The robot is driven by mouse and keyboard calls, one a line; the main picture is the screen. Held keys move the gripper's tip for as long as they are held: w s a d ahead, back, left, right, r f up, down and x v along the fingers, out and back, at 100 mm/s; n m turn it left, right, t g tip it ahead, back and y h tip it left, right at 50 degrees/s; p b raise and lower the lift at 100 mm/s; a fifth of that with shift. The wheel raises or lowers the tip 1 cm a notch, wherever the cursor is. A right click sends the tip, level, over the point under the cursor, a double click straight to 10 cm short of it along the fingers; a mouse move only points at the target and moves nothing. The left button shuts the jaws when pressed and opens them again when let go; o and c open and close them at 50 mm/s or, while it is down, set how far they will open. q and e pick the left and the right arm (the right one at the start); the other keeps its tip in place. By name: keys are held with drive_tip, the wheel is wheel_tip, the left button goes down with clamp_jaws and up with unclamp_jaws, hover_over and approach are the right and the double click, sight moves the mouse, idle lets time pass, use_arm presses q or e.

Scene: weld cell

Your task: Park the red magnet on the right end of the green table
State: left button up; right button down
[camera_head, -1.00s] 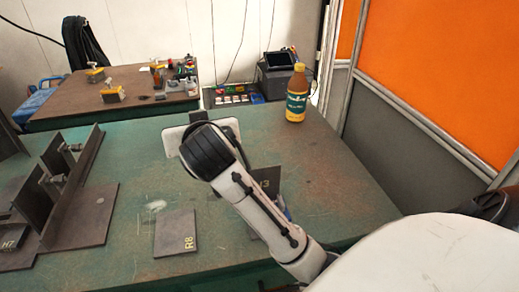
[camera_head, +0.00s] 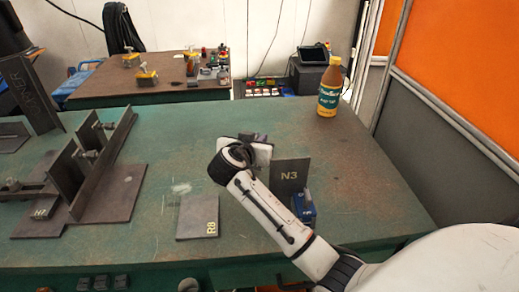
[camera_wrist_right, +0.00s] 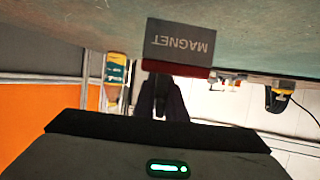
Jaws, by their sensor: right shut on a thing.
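The magnet (camera_wrist_right: 180,42), a dark grey block lettered MAGNET with a red strip along one edge, shows upside down in the right wrist view. My right gripper (camera_wrist_right: 160,95) is shut on it by its red side. The magnet lies against the green table surface in that picture; I cannot tell whether it touches. My left gripper is not in view.
An upright N3 plate (camera_head: 289,176) with a blue object (camera_head: 303,208) beside it stands right of my wrist. A flat R8 plate (camera_head: 198,217) lies nearer. A bottle (camera_head: 329,88) stands at the far right. Steel fixtures (camera_head: 95,170) fill the left. The right end has free room.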

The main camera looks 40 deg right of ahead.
drive_tip(key=shift+f, duration=1.55)
drive_tip(key=c, duration=1.8)
unclamp_jaws()
drive_tip(key=shift+f, duration=0.2)
drive_tip(key=v, duration=1.2)
drive_tip(key=shift+s, duration=0.1)
